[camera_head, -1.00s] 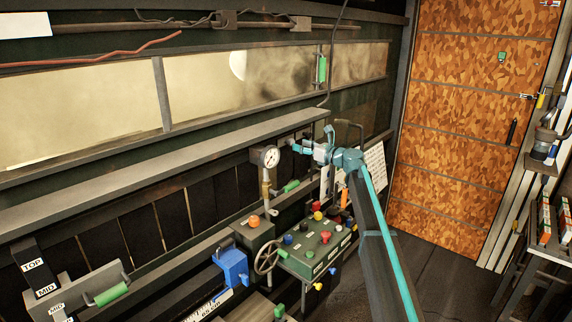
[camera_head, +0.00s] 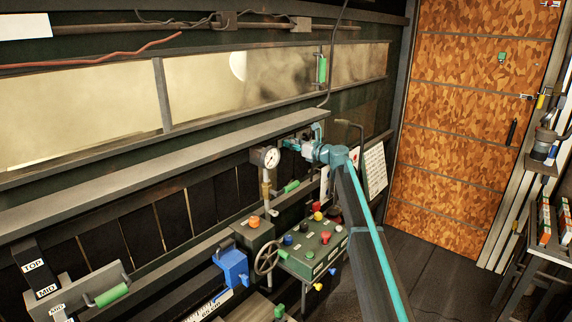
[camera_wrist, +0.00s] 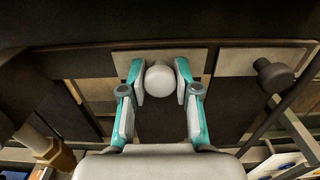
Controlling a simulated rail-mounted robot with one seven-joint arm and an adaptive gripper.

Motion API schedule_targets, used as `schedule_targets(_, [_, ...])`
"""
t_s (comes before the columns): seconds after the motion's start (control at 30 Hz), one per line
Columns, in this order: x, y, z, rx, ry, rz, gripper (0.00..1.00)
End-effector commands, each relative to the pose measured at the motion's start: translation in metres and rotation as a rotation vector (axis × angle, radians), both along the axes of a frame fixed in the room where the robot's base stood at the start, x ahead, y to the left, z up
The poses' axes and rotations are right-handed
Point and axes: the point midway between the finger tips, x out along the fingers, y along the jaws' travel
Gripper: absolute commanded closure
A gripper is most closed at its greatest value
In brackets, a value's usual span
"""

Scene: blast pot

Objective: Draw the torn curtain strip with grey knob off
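The pale grey knob (camera_wrist: 159,80) shows in the wrist view, in front of a flat strip top plate (camera_wrist: 122,62) below a dark rail. A dark strip (camera_wrist: 160,119) hangs beneath it. My gripper (camera_wrist: 160,75) has one teal finger on each side of the knob, with the fingertips very close to it. I cannot tell whether the pads touch it. In the head view my gripper (camera_head: 286,146) is under the ledge by the window, right of the pressure gauge. The knob cannot be made out there.
A second, dark knob (camera_wrist: 273,75) sits on the plate to the right. A pressure gauge (camera_head: 265,157) on a brass-fitted pipe stands close left of my gripper. A control box (camera_head: 313,250) with coloured buttons lies below. The ledge (camera_head: 170,150) overhangs the strips.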

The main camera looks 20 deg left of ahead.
Motion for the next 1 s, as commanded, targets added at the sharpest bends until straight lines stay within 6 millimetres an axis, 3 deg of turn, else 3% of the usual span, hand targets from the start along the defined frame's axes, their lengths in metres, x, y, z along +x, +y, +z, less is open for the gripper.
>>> schedule_targets(0.03, [-0.0001,-0.0001,0.0,0.0,0.0,0.001,0.85])
schedule_targets(0.13, [-0.0002,-0.0002,0.0,0.0,0.0,0.001,1.0])
schedule_targets(1.0, [-0.0024,-0.0087,0.0003,0.0,0.0,0.0,1.0])
